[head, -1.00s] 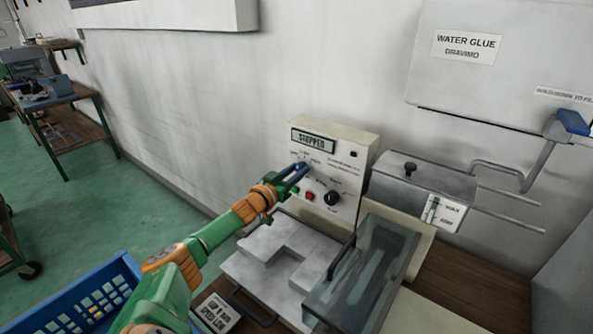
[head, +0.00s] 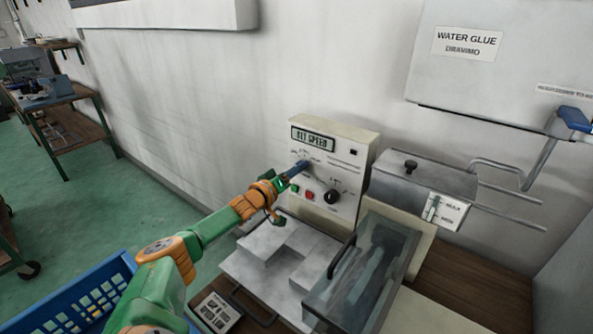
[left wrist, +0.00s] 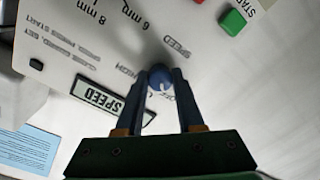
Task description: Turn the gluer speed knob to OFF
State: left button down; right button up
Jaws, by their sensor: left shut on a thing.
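The speed knob (left wrist: 160,75) is round and blue with a white pointer mark, beside the printed word SPEED on the panel. My left gripper (head: 303,168) reaches the upper left of the panel. In the left wrist view, its two fingers are shut on the speed knob, one on each side. The fingers hide some of the printing around the knob, so I cannot tell its setting. My right gripper is out of view.
Below are a red button (head: 309,196), a green button (head: 295,189) and a black knob (head: 332,197). A clear guard (head: 365,275) and grey blocks (head: 280,250) lie in front. A blue crate (head: 75,300) is at lower left.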

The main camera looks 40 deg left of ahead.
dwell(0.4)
pick_arm(q)
jog(key=c, duration=0.5)
grip_release()
jog(key=s+p, duration=0.1)
jog(key=s, duration=0.1)
jog(key=s+p, duration=0.1)
jog(key=s, duration=0.1)
jog(key=s+p, duration=0.1)
jog(key=s, duration=0.2)
jog(key=shift+d+r, duration=0.15)
jog(key=shift+d, duration=0.25)
jog(key=shift+s, duration=0.1)
